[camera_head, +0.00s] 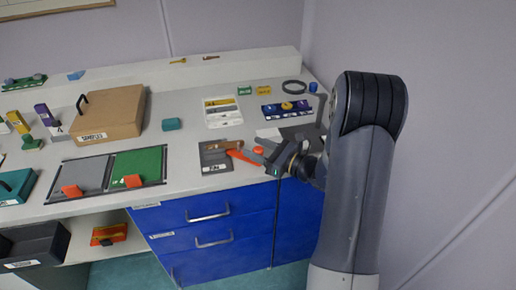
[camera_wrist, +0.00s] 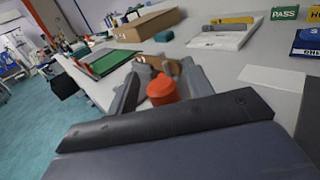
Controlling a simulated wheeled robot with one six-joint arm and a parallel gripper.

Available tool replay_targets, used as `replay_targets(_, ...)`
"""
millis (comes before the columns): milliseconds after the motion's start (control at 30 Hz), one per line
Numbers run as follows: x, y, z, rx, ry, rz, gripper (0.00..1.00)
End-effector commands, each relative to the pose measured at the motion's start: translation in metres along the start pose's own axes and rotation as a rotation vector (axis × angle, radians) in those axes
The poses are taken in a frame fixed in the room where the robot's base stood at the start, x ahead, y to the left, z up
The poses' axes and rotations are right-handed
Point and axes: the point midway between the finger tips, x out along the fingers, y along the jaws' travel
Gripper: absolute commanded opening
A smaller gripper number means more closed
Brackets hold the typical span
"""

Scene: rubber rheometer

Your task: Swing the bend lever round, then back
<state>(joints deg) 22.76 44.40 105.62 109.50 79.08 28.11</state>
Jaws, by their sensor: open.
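The bend lever shows an orange-red arm (camera_head: 240,156) and a round red knob (camera_head: 258,150) at the front right of the bench. It sits by a dark plate (camera_head: 213,166) with a brown block (camera_head: 222,146). In the wrist view the red knob (camera_wrist: 162,92) stands between my fingers, with the brown block (camera_wrist: 160,64) beyond it. My gripper (camera_head: 254,153) is open, low over the bench edge, its fingers (camera_wrist: 164,68) on either side of the knob. Gaps show beside the knob; whether either finger touches it I cannot tell. Part of the lever is hidden behind my fingers.
A white tray with strips (camera_head: 222,112) and a blue holder (camera_head: 285,110) stand behind. A white card (camera_head: 268,133) lies near my gripper. A cardboard box (camera_head: 108,112) and a green mat (camera_head: 138,168) are left. Blue drawers (camera_head: 210,228) are below the edge.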

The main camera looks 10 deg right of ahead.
Motion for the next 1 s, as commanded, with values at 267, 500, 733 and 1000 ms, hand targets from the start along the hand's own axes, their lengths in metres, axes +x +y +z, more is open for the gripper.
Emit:
replay_targets(267, -0.0004, -0.0001, 0.0001, 0.000, 0.000, 0.000, 0.30)
replay_targets(500, -0.0004, -0.0001, 0.0002, 0.000, 0.000, 0.000, 0.10)
replay_targets(733, -0.0004, -0.0001, 0.0002, 0.000, 0.000, 0.000, 0.00)
replay_targets(1000, -0.0004, -0.0029, 0.0002, -0.001, -0.001, 0.016, 0.00)
